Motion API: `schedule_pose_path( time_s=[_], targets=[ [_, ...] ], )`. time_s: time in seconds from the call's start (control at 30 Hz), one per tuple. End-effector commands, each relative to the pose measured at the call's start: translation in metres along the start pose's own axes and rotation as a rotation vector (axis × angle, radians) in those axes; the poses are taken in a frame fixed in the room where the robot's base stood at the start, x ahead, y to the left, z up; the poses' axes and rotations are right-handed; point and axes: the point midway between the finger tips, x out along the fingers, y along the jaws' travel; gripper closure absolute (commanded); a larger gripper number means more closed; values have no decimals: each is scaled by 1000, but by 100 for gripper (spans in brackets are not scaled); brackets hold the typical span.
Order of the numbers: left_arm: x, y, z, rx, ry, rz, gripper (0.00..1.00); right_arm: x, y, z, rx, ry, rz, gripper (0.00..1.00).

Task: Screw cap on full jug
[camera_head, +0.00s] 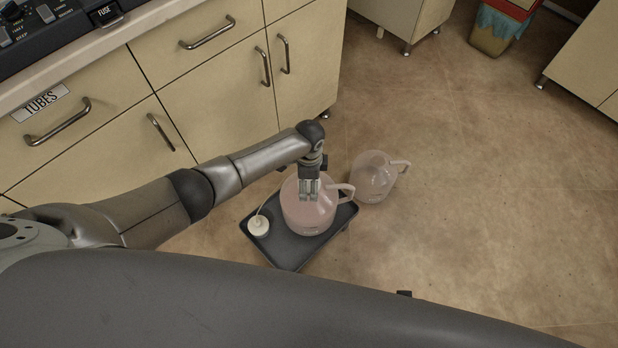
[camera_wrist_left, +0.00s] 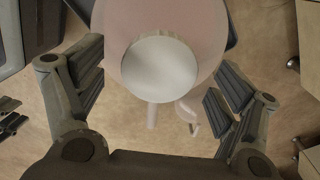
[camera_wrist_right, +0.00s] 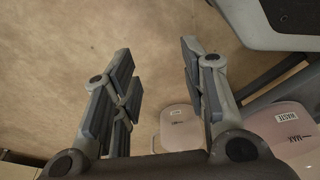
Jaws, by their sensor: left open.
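The pink-filled jug (camera_head: 307,218) stands upright on a dark tray on the floor, its handle to the right. My left gripper (camera_head: 309,190) points down over its top. In the left wrist view a round white cap (camera_wrist_left: 160,68) sits over the jug's top, between the spread fingers of my left gripper (camera_wrist_left: 158,78), with gaps on both sides. I cannot tell whether the cap is threaded tight. My right gripper (camera_wrist_right: 157,50) is open and empty in the right wrist view, over bare floor. It is not clearly visible in the head view.
A clear, paler jug (camera_head: 372,180) stands on the floor right of the tray (camera_head: 290,252). A white cap with a thin tube (camera_head: 258,225) lies on the tray's left side. Drawer cabinets (camera_head: 190,85) stand behind and left. The floor at right is free.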

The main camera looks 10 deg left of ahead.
Motion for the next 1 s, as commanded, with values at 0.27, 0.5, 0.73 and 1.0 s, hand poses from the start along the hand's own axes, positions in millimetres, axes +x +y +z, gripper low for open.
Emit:
schedule_pose_path(
  time_s=[0.27,0.5,0.73,1.0],
  targets=[
    [-1,1,-1,-127,1,1,12,12,-1,18,-3,-13,-2,60],
    [-1,0,0,-245,0,1,12,22,-2,36,-6,-27,-2,60],
    [0,0,0,-359,0,2,12,30,0,57,-11,-45,1,60],
    [1,0,0,-402,-1,1,12,33,-1,60,-10,-41,-2,60]
  ],
)
